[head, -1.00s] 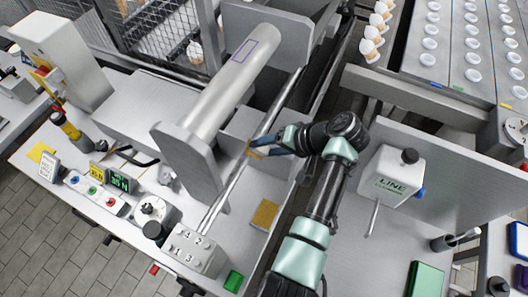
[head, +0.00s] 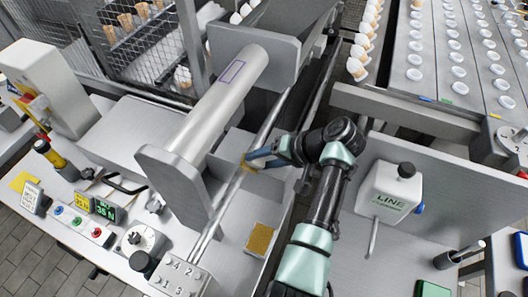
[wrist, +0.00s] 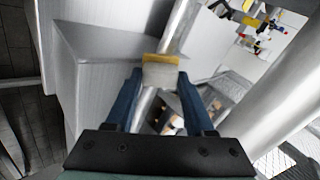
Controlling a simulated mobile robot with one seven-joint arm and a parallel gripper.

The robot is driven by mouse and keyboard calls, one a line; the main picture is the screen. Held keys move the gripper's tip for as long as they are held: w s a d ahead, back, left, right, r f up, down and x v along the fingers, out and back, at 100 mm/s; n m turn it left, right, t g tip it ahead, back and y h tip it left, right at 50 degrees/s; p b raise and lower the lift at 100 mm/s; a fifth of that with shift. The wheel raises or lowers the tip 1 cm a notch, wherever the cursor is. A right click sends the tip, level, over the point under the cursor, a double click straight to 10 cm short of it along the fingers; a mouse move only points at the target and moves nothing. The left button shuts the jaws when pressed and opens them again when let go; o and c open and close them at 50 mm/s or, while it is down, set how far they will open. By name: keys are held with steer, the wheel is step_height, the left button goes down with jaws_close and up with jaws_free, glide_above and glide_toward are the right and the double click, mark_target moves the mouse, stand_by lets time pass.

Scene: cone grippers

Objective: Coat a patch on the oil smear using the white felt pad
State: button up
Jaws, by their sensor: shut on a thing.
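My gripper (head: 254,161) is shut on a pad (wrist: 160,73), which has a yellow strip and a whitish block between the blue fingers in the wrist view. In the head view only a small yellowish edge of the pad shows at the fingertips, beside the thin metal rod (head: 232,192). A large grey roller (head: 215,110) lies behind and left of my gripper. A purple-outlined rectangle (head: 232,72) marks its upper side, apart from the pad. I cannot make out an oil smear. The pad's working face is hidden.
Upright grey plates (head: 172,178) hold the roller's ends. A shallow tray with an orange-brown fill (head: 260,239) lies on the bench below my gripper. A white LINE box (head: 388,194) with a lever stands right of my arm. Buttons and a display (head: 104,210) stand left.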

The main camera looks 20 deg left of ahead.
steer(key=shift+s+a+r+p, duration=0.1)
steer(key=shift+s+r+p, duration=0.1)
steer(key=shift+s+p, duration=0.95)
steer(key=shift+s+f+p, duration=0.15)
steer(key=shift+s+p, duration=0.2)
steer(key=shift+s, duration=0.1)
steer(key=s+p, duration=0.2)
steer(key=shift+s+p, duration=0.15)
steer(key=shift+p, duration=0.25)
steer(key=shift+s+p, duration=0.55)
steer(key=shift+s, duration=0.3)
steer(key=shift+p+v, duration=2)
steer(key=shift+v, duration=0.95)
